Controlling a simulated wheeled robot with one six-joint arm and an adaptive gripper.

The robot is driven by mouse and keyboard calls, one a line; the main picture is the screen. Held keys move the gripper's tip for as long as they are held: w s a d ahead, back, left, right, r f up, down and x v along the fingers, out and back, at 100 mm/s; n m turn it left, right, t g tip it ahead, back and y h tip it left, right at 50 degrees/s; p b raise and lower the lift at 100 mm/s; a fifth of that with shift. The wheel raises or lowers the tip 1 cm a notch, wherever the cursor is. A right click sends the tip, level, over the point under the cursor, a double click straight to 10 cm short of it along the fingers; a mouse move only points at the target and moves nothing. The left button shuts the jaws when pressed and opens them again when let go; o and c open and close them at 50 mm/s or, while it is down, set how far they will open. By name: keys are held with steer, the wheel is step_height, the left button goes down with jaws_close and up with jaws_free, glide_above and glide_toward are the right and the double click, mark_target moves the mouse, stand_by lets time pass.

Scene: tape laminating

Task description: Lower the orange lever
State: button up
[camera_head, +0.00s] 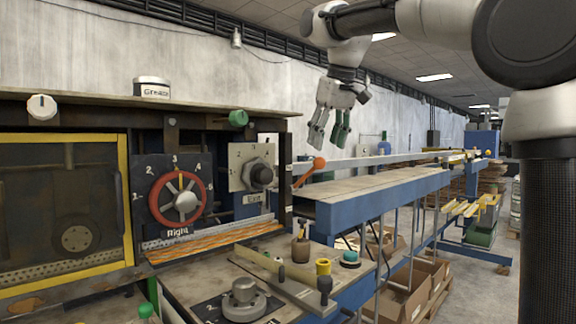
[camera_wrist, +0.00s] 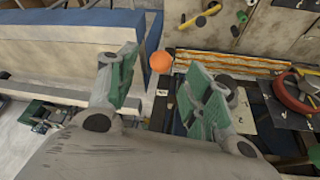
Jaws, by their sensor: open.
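The orange lever (camera_head: 309,172) juts up and to the right from the machine's right end in the head view, with a round ball at its tip. In the wrist view its orange ball (camera_wrist: 160,62) shows between and beyond my fingertips, and the rest of the lever is hard to make out. My gripper (camera_head: 328,130) hangs from my arm above the lever, fingers pointing down. It is open and empty, with green finger pads (camera_wrist: 160,85), and it is apart from the lever.
A red handwheel (camera_head: 178,199) and a grey knob (camera_head: 260,174) sit on the machine front, left of the lever. A long blue-edged conveyor table (camera_head: 385,196) runs to the right. A worktop (camera_head: 215,285) with knobs and tools stands in front. Air around my gripper looks clear.

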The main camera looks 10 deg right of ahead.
mark_target(321, 158)
steer(key=x, duration=0.7)
steer(key=shift+w+a+f, duration=0.2)
jaws_close()
